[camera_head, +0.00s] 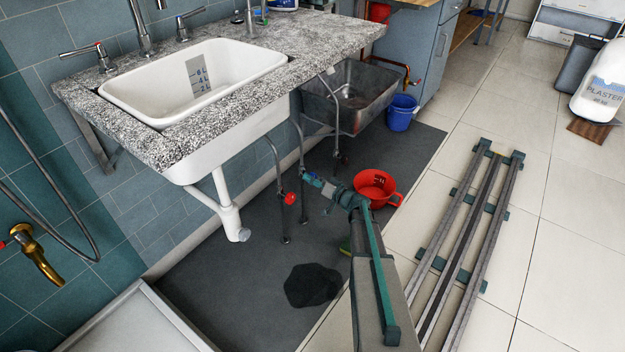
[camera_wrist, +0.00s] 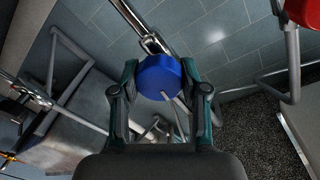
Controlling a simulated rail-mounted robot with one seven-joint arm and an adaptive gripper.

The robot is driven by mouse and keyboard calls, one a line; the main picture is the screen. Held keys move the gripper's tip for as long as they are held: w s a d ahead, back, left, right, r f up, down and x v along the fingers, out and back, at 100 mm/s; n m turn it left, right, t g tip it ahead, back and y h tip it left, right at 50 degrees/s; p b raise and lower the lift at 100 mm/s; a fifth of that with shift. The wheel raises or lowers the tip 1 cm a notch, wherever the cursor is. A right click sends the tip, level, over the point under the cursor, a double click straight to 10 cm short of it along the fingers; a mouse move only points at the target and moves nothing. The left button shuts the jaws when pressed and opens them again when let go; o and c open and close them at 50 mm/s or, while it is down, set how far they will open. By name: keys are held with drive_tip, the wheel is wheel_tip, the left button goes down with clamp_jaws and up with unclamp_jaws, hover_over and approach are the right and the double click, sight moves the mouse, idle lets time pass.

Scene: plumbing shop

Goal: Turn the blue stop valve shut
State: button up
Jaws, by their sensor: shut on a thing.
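The blue stop valve (camera_wrist: 159,78) has a round blue knob, which sits between my fingers in the wrist view on a shiny metal pipe fitting. My gripper (camera_wrist: 158,88) is shut on this knob, with one finger on each side. In the head view my gripper (camera_head: 318,183) is under the sink counter, right of the red valve (camera_head: 290,198). The blue knob is hard to make out there behind the fingers. I cannot tell how far the valve is turned.
The red valve also shows in the wrist view (camera_wrist: 302,12) at the upper right. A white sink (camera_head: 195,85) with its drain pipe (camera_head: 228,212) hangs at the left. A red bucket (camera_head: 375,186) stands beside my arm. A dark puddle (camera_head: 312,285) lies on the grey mat (camera_head: 230,295).

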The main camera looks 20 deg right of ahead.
drive_tip(key=m, duration=0.4)
drive_tip(key=shift+g, duration=0.3)
drive_tip(key=m+p, duration=0.1)
drive_tip(key=m, duration=0.2)
drive_tip(key=shift+m, duration=0.4)
drive_tip(key=m+p, duration=0.2)
drive_tip(key=m, duration=0.2)
drive_tip(key=shift+d+g+y, duration=0.1)
drive_tip(key=shift+g+y, duration=0.2)
drive_tip(key=shift+y, duration=0.1)
drive_tip(key=shift+f+m+p, duration=0.1)
drive_tip(key=shift+m+p, duration=1.3)
drive_tip(key=shift+m, duration=0.3)
drive_tip(key=o, duration=1.2)
drive_tip(key=shift+c, duration=0.2)
